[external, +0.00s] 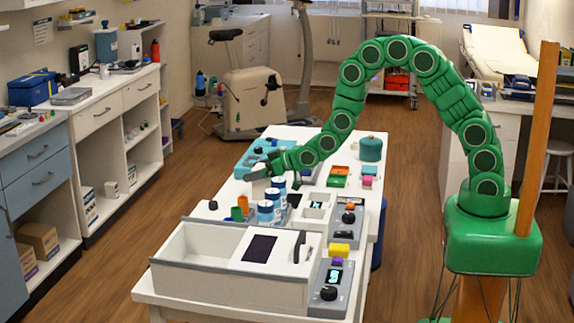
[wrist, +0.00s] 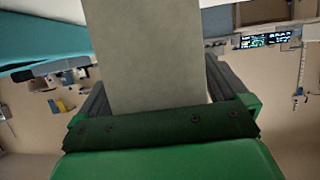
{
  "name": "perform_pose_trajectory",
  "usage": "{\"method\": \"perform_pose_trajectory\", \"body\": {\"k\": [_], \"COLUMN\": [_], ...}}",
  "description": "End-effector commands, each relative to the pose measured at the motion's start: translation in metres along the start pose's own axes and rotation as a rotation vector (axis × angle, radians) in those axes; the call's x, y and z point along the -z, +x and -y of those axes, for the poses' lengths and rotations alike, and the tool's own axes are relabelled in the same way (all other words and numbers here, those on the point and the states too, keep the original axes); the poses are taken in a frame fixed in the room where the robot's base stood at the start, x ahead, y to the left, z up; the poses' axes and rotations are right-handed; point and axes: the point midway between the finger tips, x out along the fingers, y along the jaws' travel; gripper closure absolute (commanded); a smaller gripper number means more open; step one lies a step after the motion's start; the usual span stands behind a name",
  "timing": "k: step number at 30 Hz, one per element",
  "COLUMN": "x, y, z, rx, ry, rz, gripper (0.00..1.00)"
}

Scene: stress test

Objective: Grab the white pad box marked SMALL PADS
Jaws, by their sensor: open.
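A pale box (external: 261,187) stands on the white table just below my gripper (external: 258,171) in the external view; no SMALL PADS marking can be read. In the wrist view a plain grey-white face (wrist: 152,60), likely the same box, fills the space between the two dark fingers of my gripper (wrist: 158,90). The fingers lie along its left and right sides, very close to it. The gripper is open, and whether a finger touches the box cannot be told. The arm partly hides the box from outside.
White-and-blue bottles (external: 266,212) stand close in front of the box. A teal tray (external: 254,154) lies behind the gripper. A green canister (external: 370,149) and an orange-green bin (external: 338,176) are to the right. A large white case (external: 215,280) fills the table's front.

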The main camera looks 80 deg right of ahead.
Motion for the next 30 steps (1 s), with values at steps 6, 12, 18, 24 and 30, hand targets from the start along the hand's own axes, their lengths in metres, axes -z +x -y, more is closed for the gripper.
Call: {"method": "perform_pose_trajectory", "body": {"k": [6,12,18,24,30], "x": [0.000,0.000,0.000,0.004,0.018], "y": [0.000,0.000,0.000,-0.002,-0.007], "z": [0.000,0.000,0.000,0.000,0.000], "rx": [0.000,0.000,0.000,-0.001,-0.001], "ry": [0.000,0.000,0.000,0.000,0.000], "rz": [0.000,0.000,0.000,-0.002,-0.003], "gripper": [0.23,0.54,0.55,0.55,0.55]}}
